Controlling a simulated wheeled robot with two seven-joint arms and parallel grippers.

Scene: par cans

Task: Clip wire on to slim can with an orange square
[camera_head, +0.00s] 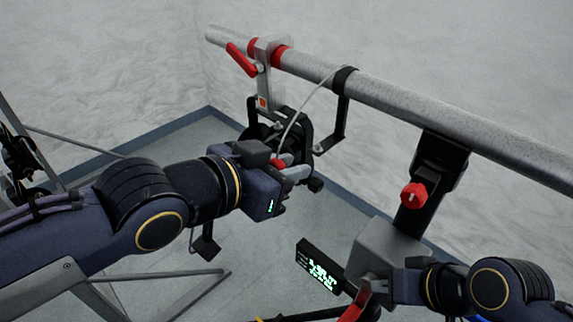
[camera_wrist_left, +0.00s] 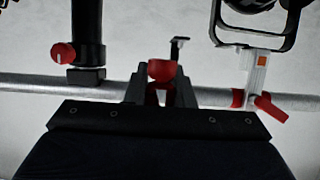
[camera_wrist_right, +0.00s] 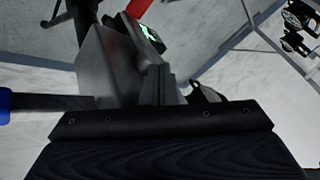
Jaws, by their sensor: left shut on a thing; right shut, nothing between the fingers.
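The slim can (camera_head: 284,122) hangs in a black yoke under the pipe. Its grey clamp (camera_head: 265,70) carries an orange square (camera_head: 262,103). The square also shows at upper right in the left wrist view (camera_wrist_left: 262,60). A pale wire (camera_head: 303,100) loops from near the pipe down beside the can. My left gripper (camera_head: 290,170) is just below and in front of the can, shut on a small red piece (camera_wrist_left: 162,71), which looks like the wire's clip. My right gripper (camera_wrist_right: 165,88) is shut and empty, close beside a grey housing (camera_wrist_right: 105,65).
The pipe (camera_head: 420,105) runs across the top. A second fixture hangs right, with a red knob (camera_head: 413,194), grey housing (camera_head: 385,250) and lit green display (camera_head: 320,268). A black bracket (camera_head: 340,110) hangs beside the slim can.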

